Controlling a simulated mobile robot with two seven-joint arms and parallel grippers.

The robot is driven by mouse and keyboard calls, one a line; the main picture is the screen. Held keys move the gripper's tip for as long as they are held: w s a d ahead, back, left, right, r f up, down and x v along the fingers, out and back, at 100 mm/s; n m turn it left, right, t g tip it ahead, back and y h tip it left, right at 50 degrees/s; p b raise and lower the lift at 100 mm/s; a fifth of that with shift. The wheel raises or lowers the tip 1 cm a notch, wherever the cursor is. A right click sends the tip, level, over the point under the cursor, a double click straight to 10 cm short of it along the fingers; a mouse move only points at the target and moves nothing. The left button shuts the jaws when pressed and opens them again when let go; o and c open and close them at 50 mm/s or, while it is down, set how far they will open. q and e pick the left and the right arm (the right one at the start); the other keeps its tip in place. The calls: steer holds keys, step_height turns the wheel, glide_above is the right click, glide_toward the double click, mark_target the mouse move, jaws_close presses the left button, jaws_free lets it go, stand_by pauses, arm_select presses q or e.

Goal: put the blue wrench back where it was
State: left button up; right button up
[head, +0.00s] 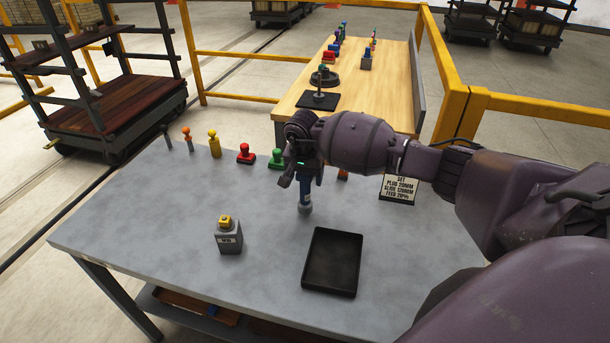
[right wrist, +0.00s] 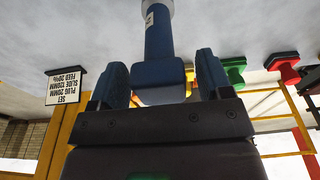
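The blue wrench (head: 304,190) stands upright on the grey table, its pale grey end (head: 305,208) down at the tabletop. My right gripper (head: 300,177) is above it, pointing down, with its fingers around its upper part. In the right wrist view the wrench's blue block (right wrist: 158,84) lies between the two fingers of my right gripper (right wrist: 161,75). A narrow gap shows beside the block, so the fingers look open and apart from it. My left gripper is not in view.
An empty black tray (head: 348,264) and a grey block with a yellow top (head: 229,240) stand in front. Yellow (head: 213,146), red (head: 246,156) and green (head: 277,159) pieces line the back edge. A sign (head: 399,188) stands right, partly behind my arm.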

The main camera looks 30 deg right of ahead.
steer(key=shift+r, duration=0.5)
step_height(320, 180, up, 11)
steer(key=s+a, duration=0.1)
steer(key=shift+a, duration=0.2)
steer(key=shift+s, duration=0.1)
stand_by(0.4)
